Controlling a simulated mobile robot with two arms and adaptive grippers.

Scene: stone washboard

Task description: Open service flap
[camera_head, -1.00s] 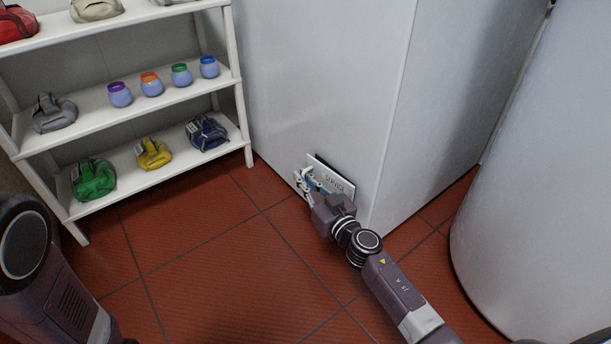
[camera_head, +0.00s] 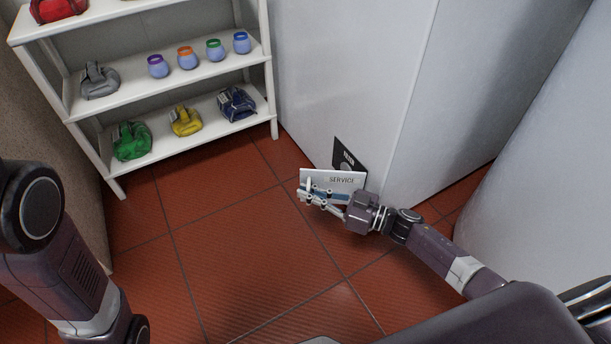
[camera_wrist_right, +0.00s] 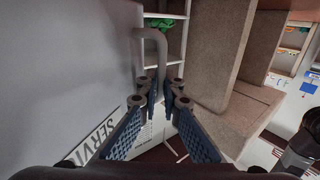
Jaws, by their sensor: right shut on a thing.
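The service flap (camera_head: 345,180) is a white panel marked SERVICE, low on the white cabinet (camera_head: 350,70). It stands swung out from the cabinet side, and a dark recess (camera_head: 349,157) shows behind it. My right gripper (camera_head: 310,191) is at the flap's outer end. In the right wrist view the flap (camera_wrist_right: 100,135) lies at the left, and a grey bent handle (camera_wrist_right: 152,45) runs from it down between the fingers. My right gripper (camera_wrist_right: 160,85) is shut on that handle. My left arm shows at the left of the head view, its gripper out of view.
A white shelf rack (camera_head: 95,107) with bags and several small jars stands at the back left. A large pale rounded body (camera_head: 540,150) stands at the right. The red tiled floor (camera_head: 240,250) in front of the flap is clear.

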